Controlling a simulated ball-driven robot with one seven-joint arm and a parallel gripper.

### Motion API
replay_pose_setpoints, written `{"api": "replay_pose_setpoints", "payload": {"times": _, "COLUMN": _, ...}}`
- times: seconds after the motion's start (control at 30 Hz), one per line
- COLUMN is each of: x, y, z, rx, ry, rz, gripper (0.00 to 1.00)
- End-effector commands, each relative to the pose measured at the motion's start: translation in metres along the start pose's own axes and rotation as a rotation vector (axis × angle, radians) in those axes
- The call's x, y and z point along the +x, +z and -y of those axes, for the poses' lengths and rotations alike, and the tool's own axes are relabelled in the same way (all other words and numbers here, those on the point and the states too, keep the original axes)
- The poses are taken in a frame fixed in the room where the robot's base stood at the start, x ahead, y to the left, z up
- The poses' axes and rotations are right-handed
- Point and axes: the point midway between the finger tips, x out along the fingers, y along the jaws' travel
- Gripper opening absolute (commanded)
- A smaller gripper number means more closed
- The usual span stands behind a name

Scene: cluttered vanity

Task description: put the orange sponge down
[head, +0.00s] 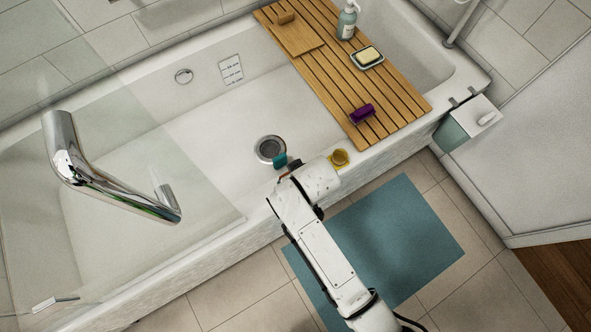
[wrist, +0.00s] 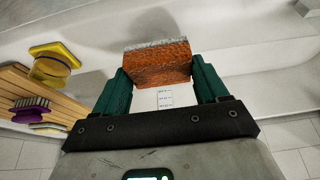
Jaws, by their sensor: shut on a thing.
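The orange sponge (wrist: 157,62), a block with a greyish layer along its top edge, is between the two green fingers of my gripper (wrist: 161,76) in the wrist view. The gripper is shut on it. In the head view my gripper (head: 282,165) is at the bathtub's near rim, beside the drain. There the sponge is mostly hidden by the gripper, and I cannot tell its height above the tub.
A yellow item (head: 340,157) sits on the near rim (head: 385,148), right of my gripper. A slatted wooden rack (head: 345,85) spans the tub, holding a purple brush (head: 362,113), a soap dish (head: 367,58) and a pump bottle (head: 347,22). The tub floor (head: 205,125) is clear around the drain (head: 270,149).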

Motion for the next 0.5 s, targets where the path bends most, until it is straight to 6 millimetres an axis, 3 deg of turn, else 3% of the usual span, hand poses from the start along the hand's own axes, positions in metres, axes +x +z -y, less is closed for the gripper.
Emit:
{"api": "replay_pose_setpoints", "payload": {"times": 0.2, "x": 0.026, "y": 0.011, "z": 0.000, "rx": -0.001, "ry": 0.000, "rz": 0.000, "gripper": 0.45}}
{"api": "replay_pose_setpoints", "payload": {"times": 0.5, "x": 0.027, "y": 0.011, "z": 0.000, "rx": -0.001, "ry": 0.000, "rz": -0.001, "gripper": 0.45}}
